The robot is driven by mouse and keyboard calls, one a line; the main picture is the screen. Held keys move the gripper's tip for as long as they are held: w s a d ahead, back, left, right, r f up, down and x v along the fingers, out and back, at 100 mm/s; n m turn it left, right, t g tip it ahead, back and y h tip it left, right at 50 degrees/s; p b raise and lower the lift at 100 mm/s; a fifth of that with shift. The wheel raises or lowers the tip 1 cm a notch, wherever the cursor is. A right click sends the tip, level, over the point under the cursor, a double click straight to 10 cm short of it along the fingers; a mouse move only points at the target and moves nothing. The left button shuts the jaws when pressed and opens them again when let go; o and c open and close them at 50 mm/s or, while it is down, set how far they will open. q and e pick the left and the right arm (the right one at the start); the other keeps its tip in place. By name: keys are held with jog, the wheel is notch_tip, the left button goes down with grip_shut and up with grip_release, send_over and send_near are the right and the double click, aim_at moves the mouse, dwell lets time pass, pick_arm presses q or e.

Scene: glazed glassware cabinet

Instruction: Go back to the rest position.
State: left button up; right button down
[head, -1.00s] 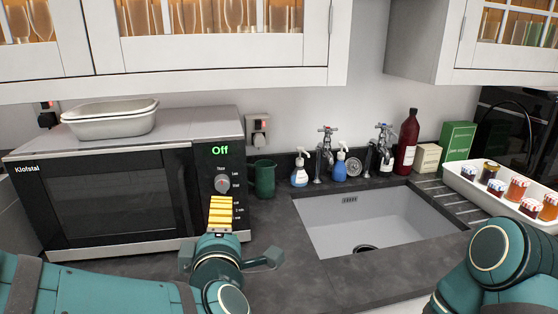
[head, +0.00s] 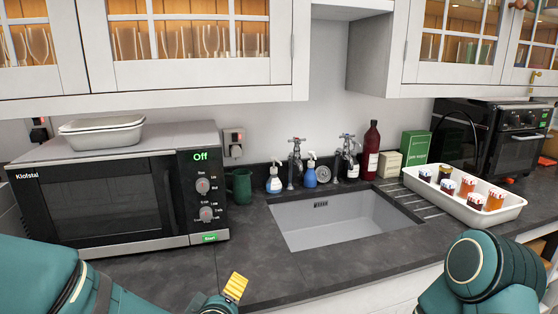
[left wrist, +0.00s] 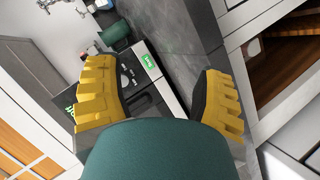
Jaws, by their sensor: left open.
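My left gripper (head: 235,288) shows only in part at the bottom of the head view, one yellow finger pad in front of the counter edge. In the left wrist view (left wrist: 162,95) its two yellow ridged fingers stand wide apart with nothing between them held. The black microwave (head: 105,205) marked "Klofstal" stands at the left, its display reading "Off" and its door shut. Its green start button (left wrist: 148,61) shows between the fingers in the left wrist view, at a distance. My right gripper is out of view; only a teal arm link shows at lower right.
Glazed cabinets (head: 190,40) hang above. The front counter (head: 250,260) is clear.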

pick_arm(q)
jog(key=s+f+m+g+h, duration=0.1)
jog(key=s+f+m+g, duration=0.15)
jog(key=f, duration=0.65)
jog(key=s+f+m+g+h, duration=0.1)
jog(key=s+f+m+g, duration=0.2)
jog(key=f, duration=0.6)
jog(key=s+f+m+g+h, duration=0.1)
jog(key=s+f+m+g, duration=0.3)
jog(key=s+f, duration=0.5)
jog(key=shift+s+d+f+g+h, duration=0.3)
jog(key=shift+d+f+g+h, duration=0.15)
jog(key=shift+f+g, duration=0.35)
